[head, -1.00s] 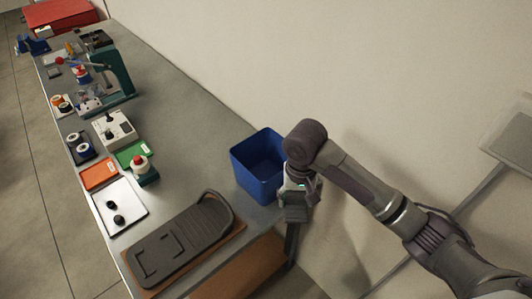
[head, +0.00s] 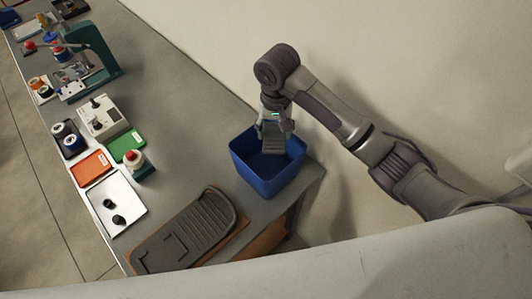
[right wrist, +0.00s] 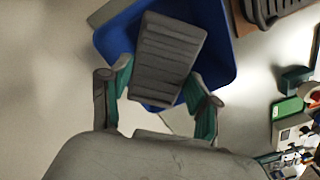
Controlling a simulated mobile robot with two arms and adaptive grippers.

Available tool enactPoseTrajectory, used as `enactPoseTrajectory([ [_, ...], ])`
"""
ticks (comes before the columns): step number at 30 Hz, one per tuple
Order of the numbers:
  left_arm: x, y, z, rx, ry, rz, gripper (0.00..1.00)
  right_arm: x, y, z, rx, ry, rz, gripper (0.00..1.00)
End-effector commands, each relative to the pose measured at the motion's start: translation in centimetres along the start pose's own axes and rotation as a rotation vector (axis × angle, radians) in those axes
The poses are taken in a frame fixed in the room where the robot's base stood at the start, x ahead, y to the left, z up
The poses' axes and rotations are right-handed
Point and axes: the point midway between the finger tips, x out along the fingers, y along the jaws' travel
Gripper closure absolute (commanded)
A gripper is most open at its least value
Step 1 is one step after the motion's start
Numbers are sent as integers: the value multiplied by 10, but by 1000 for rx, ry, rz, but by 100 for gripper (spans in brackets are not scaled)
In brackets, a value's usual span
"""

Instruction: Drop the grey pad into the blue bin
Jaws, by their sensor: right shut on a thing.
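The blue bin (head: 268,180) stands on the grey table near its right end, beside the wall, with its opening up. My right gripper (head: 275,127) is above the bin, shut on the ribbed grey pad (head: 273,144). The pad hangs down over the bin's opening. In the right wrist view the pad (right wrist: 165,60) lies between the teal-padded fingers of my right gripper (right wrist: 160,92), with the blue bin (right wrist: 218,50) behind it. I cannot tell how far the pad's lower edge reaches into the bin. My left gripper is not in view.
A dark ribbed tray (head: 185,232) on a brown board lies in front of the bin. A white tray (head: 117,204) with two black knobs, orange and green trays and a teal press (head: 93,50) stand to the left. The wall rises close behind the bin.

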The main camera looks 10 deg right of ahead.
Motion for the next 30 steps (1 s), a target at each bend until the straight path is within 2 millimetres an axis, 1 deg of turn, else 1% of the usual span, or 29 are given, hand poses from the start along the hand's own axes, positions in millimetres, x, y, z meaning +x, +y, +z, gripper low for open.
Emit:
enactPoseTrajectory([
  [1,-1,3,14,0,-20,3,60,7,1,0,1,-2,2,91],
  [3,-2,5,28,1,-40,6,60,15,1,0,1,-2,2,91],
  [5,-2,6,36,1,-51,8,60,22,1,0,0,-2,2,91],
  [7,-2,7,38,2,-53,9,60,28,0,0,0,-1,1,91],
  [10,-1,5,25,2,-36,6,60,35,0,0,0,-1,0,91],
  [15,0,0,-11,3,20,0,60,40,0,0,0,0,0,91],
  [18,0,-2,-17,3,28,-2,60,40,0,0,0,0,-1,91],
  [21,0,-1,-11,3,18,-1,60,40,0,0,0,0,0,91],
  [22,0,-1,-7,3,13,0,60,40,0,0,0,0,0,35],
  [24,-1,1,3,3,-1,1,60,40,0,0,0,0,0,24],
  [27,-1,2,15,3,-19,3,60,40,0,0,0,0,0,9],
  [30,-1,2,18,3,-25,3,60,40,0,0,0,0,0,9],
])
